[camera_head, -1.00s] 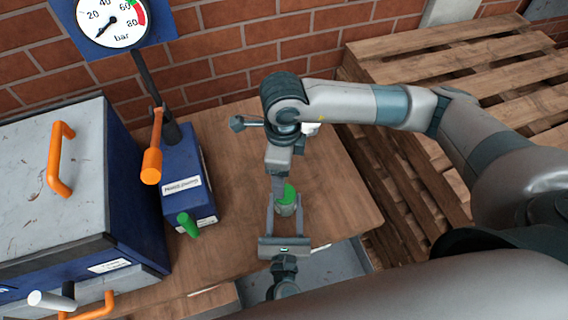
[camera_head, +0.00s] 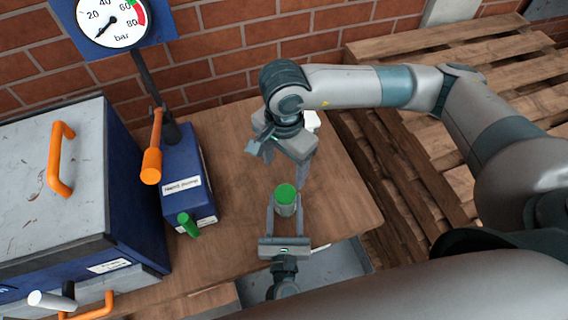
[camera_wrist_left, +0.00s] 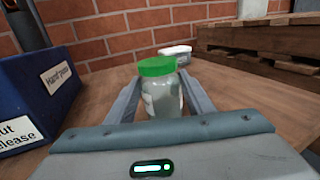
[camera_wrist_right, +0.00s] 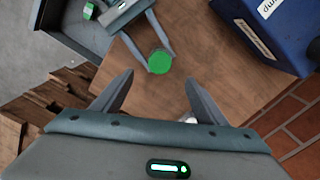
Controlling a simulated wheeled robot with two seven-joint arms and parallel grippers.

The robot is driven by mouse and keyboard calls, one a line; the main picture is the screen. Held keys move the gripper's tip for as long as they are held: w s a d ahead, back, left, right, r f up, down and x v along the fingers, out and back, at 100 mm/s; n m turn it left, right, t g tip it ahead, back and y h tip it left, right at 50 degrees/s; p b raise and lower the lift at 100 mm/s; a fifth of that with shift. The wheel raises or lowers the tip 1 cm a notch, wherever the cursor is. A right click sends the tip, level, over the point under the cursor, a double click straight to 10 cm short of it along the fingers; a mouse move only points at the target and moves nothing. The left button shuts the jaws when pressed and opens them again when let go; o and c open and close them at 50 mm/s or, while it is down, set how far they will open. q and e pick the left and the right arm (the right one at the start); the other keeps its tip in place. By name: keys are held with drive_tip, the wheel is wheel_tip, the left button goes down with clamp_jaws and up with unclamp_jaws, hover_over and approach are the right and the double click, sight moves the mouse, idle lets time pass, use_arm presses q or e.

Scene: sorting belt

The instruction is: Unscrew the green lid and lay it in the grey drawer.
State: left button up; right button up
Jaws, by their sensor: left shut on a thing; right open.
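The green lid (camera_head: 286,193) sits on top of a clear jar (camera_head: 286,209) that stands upright near the front of the wooden table. My left gripper (camera_head: 285,205) is shut around the jar, one finger on each side; the left wrist view shows the lid (camera_wrist_left: 157,66) above the jar body (camera_wrist_left: 162,98). My right gripper (camera_head: 286,170) is open and empty, a little above and behind the lid. In the right wrist view the lid (camera_wrist_right: 160,61) is beyond the open fingertips, apart from them. The grey drawer (camera_head: 338,270) is pulled out below the table's front edge, partly hidden by my left arm.
A blue hand pump (camera_head: 185,170) with orange and green handles and a gauge (camera_head: 112,20) stands left of the jar. A blue cabinet (camera_head: 135,200) fills the far left. A small white object (camera_head: 312,120) lies behind the jar. Wooden pallets (camera_head: 450,70) are at right.

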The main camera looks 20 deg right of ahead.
sight(284, 194)
drive_tip(key=shift+f, duration=6)
drive_tip(key=c, duration=1.4)
